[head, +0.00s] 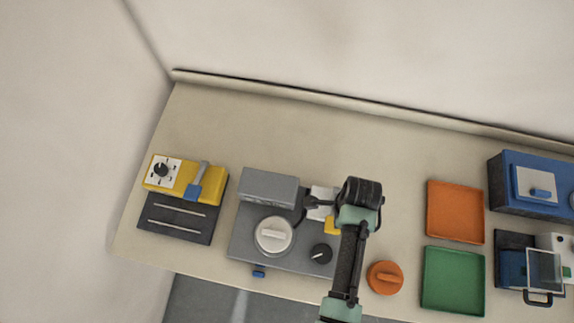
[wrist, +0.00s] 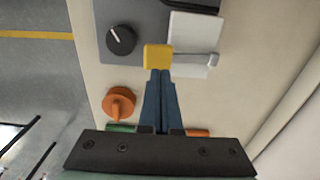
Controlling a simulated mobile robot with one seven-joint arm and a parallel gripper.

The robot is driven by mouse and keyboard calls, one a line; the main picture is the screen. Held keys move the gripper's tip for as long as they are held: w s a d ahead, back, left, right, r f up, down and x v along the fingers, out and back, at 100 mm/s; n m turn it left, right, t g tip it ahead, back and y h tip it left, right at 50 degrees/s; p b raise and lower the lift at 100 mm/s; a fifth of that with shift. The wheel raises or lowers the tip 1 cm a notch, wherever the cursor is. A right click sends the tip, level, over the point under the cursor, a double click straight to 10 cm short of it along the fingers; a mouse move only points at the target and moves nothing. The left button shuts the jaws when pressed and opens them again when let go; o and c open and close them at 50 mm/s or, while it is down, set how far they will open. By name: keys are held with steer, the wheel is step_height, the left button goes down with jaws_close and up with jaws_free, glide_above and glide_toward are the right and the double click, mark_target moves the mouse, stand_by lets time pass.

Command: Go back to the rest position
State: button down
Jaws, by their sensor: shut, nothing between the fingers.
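My gripper (wrist: 158,78) points down in the wrist view, with its dark blue fingers together and nothing held between them. Their tips appear right beside a yellow block (wrist: 158,57) at the end of a grey lever (wrist: 195,58); I cannot tell whether they touch it. In the head view my arm reaches up from the bottom over the right end of a grey machine (head: 285,255), partly hiding the yellow block (head: 331,225) and a white plate (head: 321,204). The fingers are hard to make out there.
The grey machine has a black knob (head: 321,253) and a white round lid (head: 273,236). An orange dial (head: 385,278) stands right of my arm. Orange (head: 455,212) and green (head: 453,281) trays and blue devices (head: 535,183) lie further right. A yellow-black device (head: 184,200) is left. The table's back is clear.

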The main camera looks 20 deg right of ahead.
stand_by(0.8)
steer(key=shift+w, duration=0.35)
steer(key=w+a+r+n+t+h+b, duration=0.1)
steer(key=w+r+n+t+h+b, duration=0.3)
steer(key=w+r, duration=0.8)
steer(key=w+r+n+t+y+b, duration=0.1)
steer(key=w+r+n+t+b, duration=0.2)
steer(key=w+r+n+t, duration=0.8)
steer(key=w+a+r+t+b, duration=0.1)
steer(key=w+a+r+b, duration=0.15)
steer(key=r, duration=0.55)
steer(key=w+a+r+t+b, duration=0.1)
steer(key=w+a+r, duration=0.25)
steer(key=r, duration=0.45)
steer(key=s+a+r+n+t+y+b, duration=0.1)
steer(key=s+a+r+n+t, duration=0.2)
steer(key=s+r, duration=0.2)
steer(key=s+a+r+n+t+y+b, duration=0.1)
steer(key=s+a+r+n+t+b, duration=0.1)
steer(key=r, duration=0.9)
steer(key=s+a+r+n+t+y+b, duration=0.1)
steer(key=s+a+r+n+t, duration=0.3)
steer(key=s+r, duration=0.4)
steer(key=shift+s+a+r+t+b, duration=0.2)
steer(key=shift+a+t+b, duration=0.25)
steer(key=shift+a+t, duration=0.4)
